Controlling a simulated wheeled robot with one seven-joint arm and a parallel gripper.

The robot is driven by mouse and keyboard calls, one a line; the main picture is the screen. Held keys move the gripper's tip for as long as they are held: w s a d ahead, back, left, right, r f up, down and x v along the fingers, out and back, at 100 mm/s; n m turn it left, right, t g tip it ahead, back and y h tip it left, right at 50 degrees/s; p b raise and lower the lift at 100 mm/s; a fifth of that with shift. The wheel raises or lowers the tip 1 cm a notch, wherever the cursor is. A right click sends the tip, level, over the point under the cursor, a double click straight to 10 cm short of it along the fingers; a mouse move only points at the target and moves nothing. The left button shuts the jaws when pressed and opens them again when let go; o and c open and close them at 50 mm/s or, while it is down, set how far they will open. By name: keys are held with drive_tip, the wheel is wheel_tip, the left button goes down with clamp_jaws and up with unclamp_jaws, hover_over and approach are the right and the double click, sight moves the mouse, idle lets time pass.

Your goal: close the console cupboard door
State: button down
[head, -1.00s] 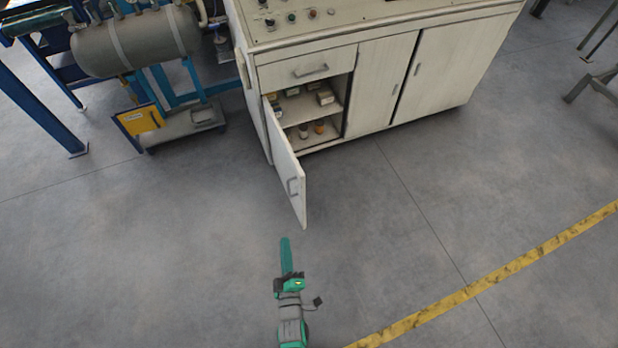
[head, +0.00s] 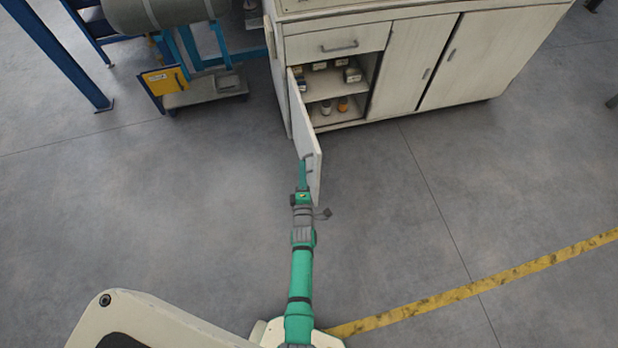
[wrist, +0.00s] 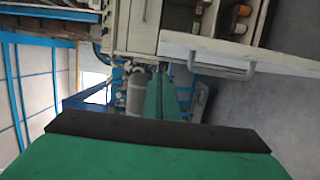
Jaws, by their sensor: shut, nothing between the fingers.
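The console cupboard door (head: 306,136) is a pale panel hinged at the left of its opening. It stands wide open, swung out toward me, with a grey handle (head: 308,163) on its outer face. My gripper (head: 303,163) is shut and empty, its green fingers beside the outer face near the handle. I cannot tell whether they touch the door. In the wrist view the shut fingers (wrist: 160,78) point past the door (wrist: 285,57) and its handle (wrist: 225,69), which lie to their right. The cupboard opening (head: 335,95) shows two shelf levels.
Small boxes (head: 352,75) and jars (head: 342,104) stand inside the cupboard. The console's other doors (head: 410,70) and drawer (head: 335,42) are shut. A blue frame with a grey tank (head: 160,15) and a yellow panel (head: 165,80) stand left. The floor around the door is clear.

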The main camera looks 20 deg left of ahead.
drive_tip(key=shift+w+d, duration=0.25)
drive_tip(key=shift+w, duration=0.7)
drive_tip(key=shift+w+d, duration=0.25)
drive_tip(key=shift+w, duration=0.7)
drive_tip(key=shift+w+d, duration=0.25)
drive_tip(key=shift+w, duration=0.7)
